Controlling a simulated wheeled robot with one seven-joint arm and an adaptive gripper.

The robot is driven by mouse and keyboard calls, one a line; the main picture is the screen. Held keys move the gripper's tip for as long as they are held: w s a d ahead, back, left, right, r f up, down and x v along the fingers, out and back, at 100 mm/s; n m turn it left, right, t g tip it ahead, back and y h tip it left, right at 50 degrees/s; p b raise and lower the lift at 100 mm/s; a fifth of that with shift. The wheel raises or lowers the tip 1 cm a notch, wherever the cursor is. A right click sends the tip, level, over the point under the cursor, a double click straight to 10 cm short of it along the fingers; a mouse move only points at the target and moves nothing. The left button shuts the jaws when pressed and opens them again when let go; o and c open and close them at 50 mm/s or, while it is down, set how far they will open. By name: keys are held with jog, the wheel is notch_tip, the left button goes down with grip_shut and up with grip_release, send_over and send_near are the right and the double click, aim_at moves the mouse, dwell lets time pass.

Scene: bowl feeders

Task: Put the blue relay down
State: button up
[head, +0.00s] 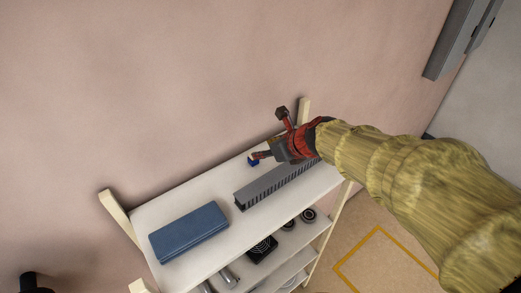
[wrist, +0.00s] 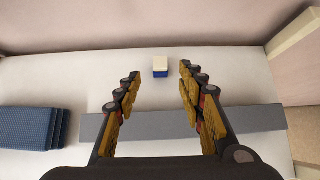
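The blue relay (head: 253,161) is a small block near the back of the white shelf top (head: 165,207), close to the wall. In the wrist view the relay (wrist: 160,71) shows a pale top and a blue front, and appears to stand upright on the shelf. My gripper (head: 269,134) is over the shelf's back part, near the relay.
A grey slotted duct (head: 262,187) lies along the shelf in front of the relay. A folded blue cloth-like item (head: 188,232) lies at the left. Wooden posts (head: 119,215) rise at the shelf ends. Bare shelf surrounds the relay. Dark round parts (head: 308,214) sit on a lower level.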

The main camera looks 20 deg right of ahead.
jog(key=w+d+r+m+t+h, duration=0.2)
jog(key=d+r+m+t+h, duration=0.15)
jog(key=r+m, duration=0.6)
jog(key=s+d+r+m+h, duration=0.3)
jog(key=s+d+r+m, duration=0.15)
jog(key=m, duration=0.75)
jog(key=s+f+m+g, duration=0.3)
jog(key=s+f+m, duration=0.2)
jog(key=s+m, duration=0.5)
jog(key=s+a+f+m+g+y, duration=0.3)
jog(key=s+a+f+m+y, duration=0.1)
jog(key=s+a+m, duration=0.4)
jog(key=shift+s+a+f, duration=0.9)
jog(key=shift+s+a, duration=0.05)
jog(key=shift+s, duration=0.2)
jog(key=shift+g, duration=0.25)
